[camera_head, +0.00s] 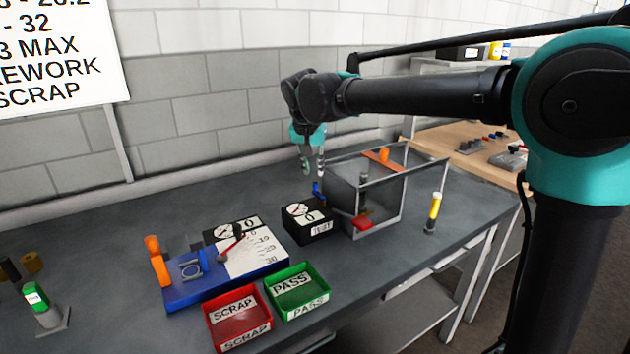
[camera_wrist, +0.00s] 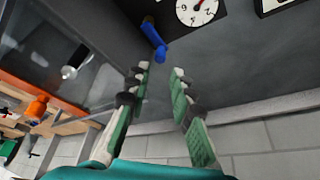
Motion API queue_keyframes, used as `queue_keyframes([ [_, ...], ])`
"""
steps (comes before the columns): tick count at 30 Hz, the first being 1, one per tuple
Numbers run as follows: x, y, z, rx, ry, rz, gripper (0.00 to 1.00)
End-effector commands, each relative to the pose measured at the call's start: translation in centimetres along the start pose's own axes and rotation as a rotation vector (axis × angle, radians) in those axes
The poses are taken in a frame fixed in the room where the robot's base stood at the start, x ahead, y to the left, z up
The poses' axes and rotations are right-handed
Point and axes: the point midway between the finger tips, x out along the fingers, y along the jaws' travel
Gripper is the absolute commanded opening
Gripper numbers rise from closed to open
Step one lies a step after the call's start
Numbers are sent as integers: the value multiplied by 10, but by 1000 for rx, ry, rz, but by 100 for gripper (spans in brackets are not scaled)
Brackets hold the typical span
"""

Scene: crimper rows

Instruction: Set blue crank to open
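The blue crank (camera_head: 317,188) is a small upright lever by the back edge of the black gauge box (camera_head: 312,230). In the wrist view, the blue crank (camera_wrist: 152,36) appears just beyond the fingertips, with the round dial beside it. My gripper (camera_head: 313,170) points down just above the crank in the head view. In the wrist view my gripper (camera_wrist: 160,70) has its two green-padded fingers apart with nothing between them. The gap to the crank is small; I see no contact. The crank's base is partly hidden, and its open or closed setting cannot be read.
A clear-walled framed enclosure (camera_head: 403,198) stands right of the gauge box, close to my gripper. A blue fixture with an orange handle (camera_head: 157,258), a red SCRAP tray (camera_head: 212,333) and a green PASS tray (camera_head: 326,274) are at front left.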

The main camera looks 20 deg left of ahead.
Motion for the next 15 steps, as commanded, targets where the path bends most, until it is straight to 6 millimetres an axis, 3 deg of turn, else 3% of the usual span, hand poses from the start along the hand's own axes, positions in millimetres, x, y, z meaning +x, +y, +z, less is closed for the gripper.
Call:
queue_keyframes([
  [6, 39, 0, 0, 0, 0, 1, 23],
  [15, 60, 0, 0, 0, 0, 0, 23],
])
